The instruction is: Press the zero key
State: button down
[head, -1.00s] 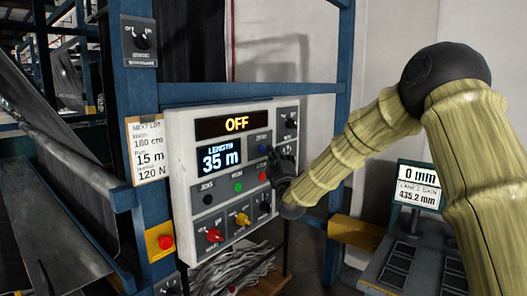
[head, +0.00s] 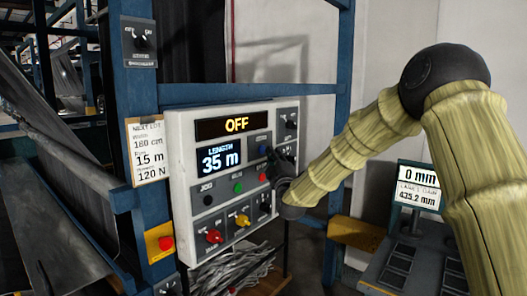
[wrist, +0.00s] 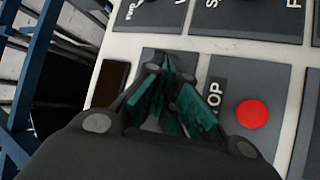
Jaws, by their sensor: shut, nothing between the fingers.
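The control panel (head: 180,180) is a pale upright box with a yellow OFF display and a LENGTH display reading 35 m. A blue button (head: 262,150), its label too small to read surely, sits at the panel's upper right, above the red button (head: 262,176). My gripper (head: 273,155) is shut and empty, with its fingertips close to the right of the blue button. Whether they touch it I cannot tell. In the wrist view the teal-padded fingers (wrist: 172,95) point at the panel beside the red STOP button (wrist: 252,113). The blue button is not visible there.
Green (head: 238,187) and black (head: 208,199) buttons lie left of the red one. Red (head: 214,236) and yellow (head: 242,219) knobs sit below, and a switch (head: 291,124) at upper right. A blue frame post (head: 138,120) stands left. A readout (head: 418,185) shows 0 mm.

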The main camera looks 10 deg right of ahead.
jog(key=shift+w+a+b, duration=0.2)
jog(key=shift+b, duration=0.1)
jog(key=shift+w+a, duration=0.1)
jog(key=shift+a, duration=0.05)
dwell(0.4)
jog(key=shift+w+a+b, duration=0.2)
jog(key=shift+w+b, duration=0.1)
jog(key=shift+w, duration=0.05)
dwell(1.0)
jog(key=shift+s+d, duration=0.1)
jog(key=shift+s, duration=0.1)
jog(key=shift+s+d+b, duration=0.35)
jog(key=shift+s+d, duration=0.05)
jog(key=shift+s, duration=0.1)
dwell(0.3)
jog(key=s+d+b, duration=0.1)
jog(key=s, duration=0.1)
jog(key=s+d, duration=0.2)
jog(key=shift+b, duration=0.35)
dwell(0.6)
